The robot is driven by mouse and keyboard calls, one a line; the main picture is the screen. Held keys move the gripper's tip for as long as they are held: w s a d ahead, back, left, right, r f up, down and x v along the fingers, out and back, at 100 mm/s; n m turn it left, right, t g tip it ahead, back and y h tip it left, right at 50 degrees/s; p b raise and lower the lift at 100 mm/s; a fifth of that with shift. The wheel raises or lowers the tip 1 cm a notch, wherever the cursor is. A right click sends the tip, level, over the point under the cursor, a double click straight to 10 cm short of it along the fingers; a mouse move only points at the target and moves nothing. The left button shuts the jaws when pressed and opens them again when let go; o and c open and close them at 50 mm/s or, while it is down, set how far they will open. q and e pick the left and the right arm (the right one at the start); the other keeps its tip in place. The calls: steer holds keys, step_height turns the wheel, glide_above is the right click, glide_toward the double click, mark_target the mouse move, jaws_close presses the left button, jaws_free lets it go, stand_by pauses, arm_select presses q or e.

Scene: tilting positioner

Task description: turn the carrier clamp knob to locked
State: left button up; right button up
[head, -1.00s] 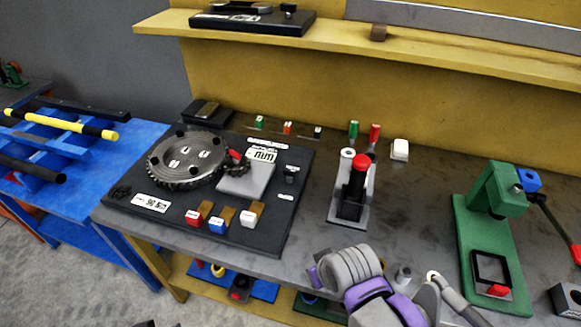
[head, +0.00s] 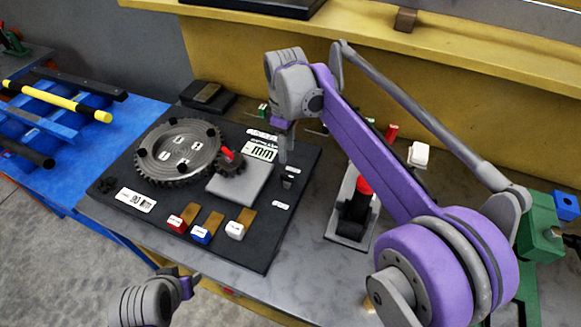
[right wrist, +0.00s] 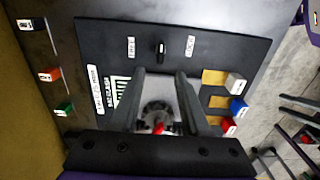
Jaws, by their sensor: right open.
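The carrier clamp knob is the small black knob (head: 288,178) at the right of the black board, between two white labels. It also shows in the right wrist view (right wrist: 160,52), with a label on each side; I cannot read its setting for sure. My right gripper (head: 283,158) points down just above and behind the knob. In the right wrist view its two fingers (right wrist: 160,76) are apart with nothing between the tips, and the knob lies just beyond them. My left gripper (head: 188,286) is low at the left; its fingers are not clear.
The black board (head: 245,252) bears a large grey gear (head: 180,150), a small dark gear with a red part (head: 229,163), a grey plate (head: 243,188) and red, blue and white blocks. A red-topped black fixture (head: 356,210) stands right of the board, near my right arm.

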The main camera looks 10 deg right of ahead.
mark_target(287, 175)
step_height(287, 175, down, 10)
steer(key=shift+s+r, duration=0.1)
stand_by(0.4)
jaws_close()
